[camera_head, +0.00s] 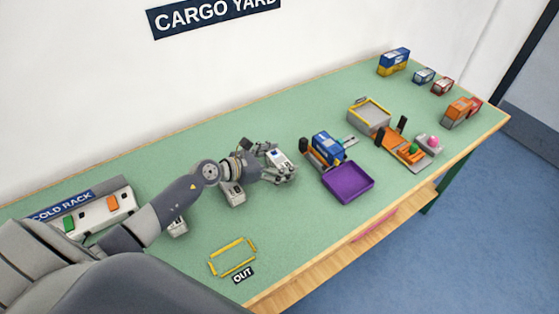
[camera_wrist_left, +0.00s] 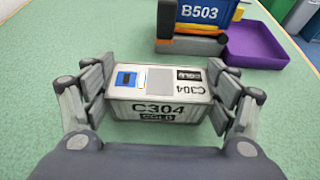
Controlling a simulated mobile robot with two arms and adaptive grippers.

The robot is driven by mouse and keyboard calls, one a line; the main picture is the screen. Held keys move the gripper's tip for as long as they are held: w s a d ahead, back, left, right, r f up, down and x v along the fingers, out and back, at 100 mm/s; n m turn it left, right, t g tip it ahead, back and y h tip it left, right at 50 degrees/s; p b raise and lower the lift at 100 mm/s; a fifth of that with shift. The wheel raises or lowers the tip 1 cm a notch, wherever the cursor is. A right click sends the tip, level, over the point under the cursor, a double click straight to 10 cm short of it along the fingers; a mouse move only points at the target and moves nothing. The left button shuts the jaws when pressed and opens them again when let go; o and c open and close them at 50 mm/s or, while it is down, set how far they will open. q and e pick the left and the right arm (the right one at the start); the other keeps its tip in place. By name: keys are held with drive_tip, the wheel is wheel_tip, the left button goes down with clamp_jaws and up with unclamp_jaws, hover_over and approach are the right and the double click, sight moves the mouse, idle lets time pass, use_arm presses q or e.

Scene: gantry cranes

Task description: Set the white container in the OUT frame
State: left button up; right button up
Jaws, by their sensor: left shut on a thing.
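The white container (camera_head: 278,158) is marked C304 COLD and has a blue-and-white panel on top. It fills the middle of the left wrist view (camera_wrist_left: 157,110). My left gripper (camera_head: 280,168) is shut on it, with a finger on each side in the left wrist view (camera_wrist_left: 160,98). I cannot tell whether the container touches the table. The OUT frame (camera_head: 237,270) is an empty yellow outline on the green table, nearer the front edge and left of the gripper. Its OUT label (camera_head: 243,275) is beside it. My right gripper is not in view.
A purple tray (camera_head: 348,184) and a blue B503 container (camera_head: 327,147) on a stand are right of the gripper. The cold rack (camera_head: 95,214) is at the left. Pale blocks (camera_head: 233,194) lie beneath my arm. Table around the OUT frame is clear.

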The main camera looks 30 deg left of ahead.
use_arm(q)
drive_tip(key=shift+f, duration=0.2)
drive_tip(key=o, duration=1.1)
drive_tip(key=shift+o, duration=0.2)
drive_tip(key=shift+r, duration=0.1)
